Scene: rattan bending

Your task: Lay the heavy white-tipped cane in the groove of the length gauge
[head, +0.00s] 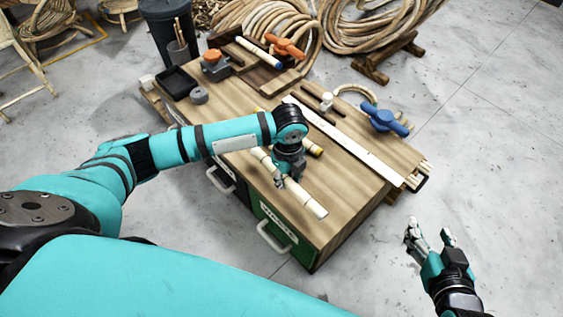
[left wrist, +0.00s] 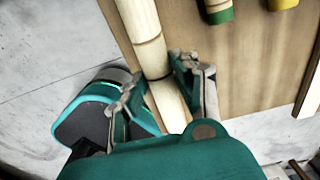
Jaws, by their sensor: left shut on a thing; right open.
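A thick pale cane (head: 308,200) with a white end lies along the front part of the bench top, at an angle. My left gripper (head: 282,181) is shut on it; the left wrist view shows the cane (left wrist: 145,38) between the two fingers (left wrist: 158,92). I cannot tell whether the cane touches the bench top. The length gauge appears to be the long white strip (head: 345,139) farther back on the bench, apart from the cane; its groove is not clear. My right gripper (head: 430,240) is open and empty, off the bench's right end.
The wooden bench (head: 350,192) also carries a yellow-ended piece (head: 314,149), a blue clamp (head: 384,118), a small white-topped peg (head: 326,101), a black tray (head: 176,82) and an orange-handled tool (head: 285,46). The left wrist view shows a green end (left wrist: 219,14) beside the cane. Rattan coils stand behind.

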